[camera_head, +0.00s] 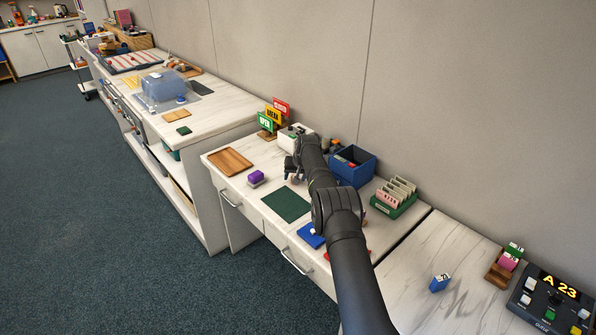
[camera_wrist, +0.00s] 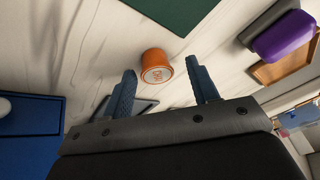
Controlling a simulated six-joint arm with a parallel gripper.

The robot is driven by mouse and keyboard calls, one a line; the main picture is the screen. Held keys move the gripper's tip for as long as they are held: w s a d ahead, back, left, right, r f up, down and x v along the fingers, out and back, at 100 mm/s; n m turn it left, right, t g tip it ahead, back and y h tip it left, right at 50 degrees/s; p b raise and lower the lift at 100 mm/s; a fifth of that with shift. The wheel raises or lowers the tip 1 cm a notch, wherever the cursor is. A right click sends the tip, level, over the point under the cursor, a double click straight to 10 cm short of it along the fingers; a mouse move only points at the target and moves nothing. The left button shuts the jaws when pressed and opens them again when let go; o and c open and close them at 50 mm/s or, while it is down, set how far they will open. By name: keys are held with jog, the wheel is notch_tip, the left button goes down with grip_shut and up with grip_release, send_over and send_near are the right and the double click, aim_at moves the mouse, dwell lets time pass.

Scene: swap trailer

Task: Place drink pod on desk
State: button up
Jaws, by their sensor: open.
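A small orange round pod (camera_wrist: 156,64), likely the drink pod, shows in the wrist view with a pale marking on its face. It is on or just above the pale desk top (camera_wrist: 70,50); I cannot tell which. My gripper (camera_wrist: 161,72) is open, with one blue finger on each side of the pod in the picture. A gap shows on both sides, and nothing is gripped. In the head view my gripper (camera_head: 293,170) is over the desk (camera_head: 240,190), and I cannot make out the pod there.
A green mat (camera_head: 286,204), a purple block (camera_head: 256,176) and a wooden tray (camera_head: 230,161) lie left of my arm. A blue bin (camera_head: 353,168) and a green card rack (camera_head: 394,205) stand right of it. Signs (camera_head: 266,122) stand behind. Bare desk lies around the mat.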

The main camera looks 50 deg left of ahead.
jog(key=v, duration=1.1)
jog(key=shift+d+r, duration=0.15)
jog(key=shift+r, duration=0.2)
jog(key=x, duration=1.2)
jog(key=shift+f, duration=0.1)
dwell(0.6)
